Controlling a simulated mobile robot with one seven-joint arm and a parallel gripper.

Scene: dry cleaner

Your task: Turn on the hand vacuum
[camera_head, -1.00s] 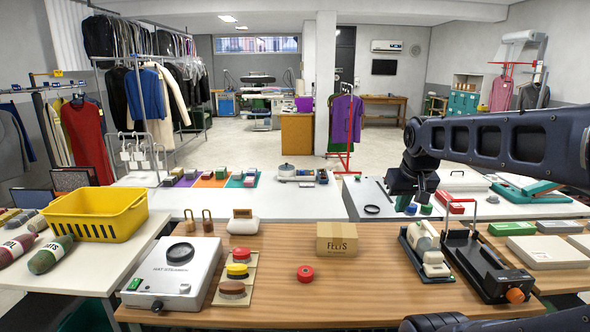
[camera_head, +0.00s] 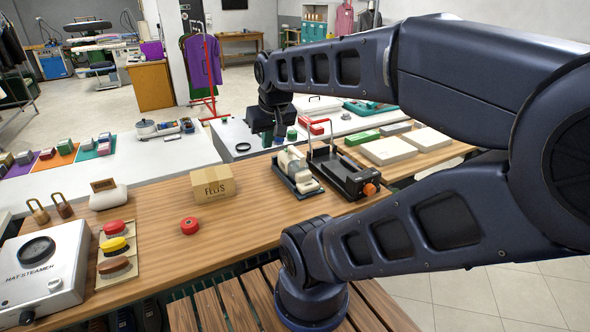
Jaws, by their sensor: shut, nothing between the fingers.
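The cream-coloured hand vacuum (camera_head: 296,168) rests in a dark tray-like base on the wooden table, right of the cardboard box. Its switch is too small to make out. My gripper (camera_head: 273,138) points down at the end of my arm, above and behind the hand vacuum in the picture. It is shut and empty, apart from the hand vacuum. Its fingertips are small and dark against the grey unit behind them.
Close to the right of the hand vacuum is a black device (camera_head: 344,174) with a raised handle and orange knob. Left are the FELTS box (camera_head: 213,183), a red round item (camera_head: 190,226) and the hat steamer (camera_head: 44,268).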

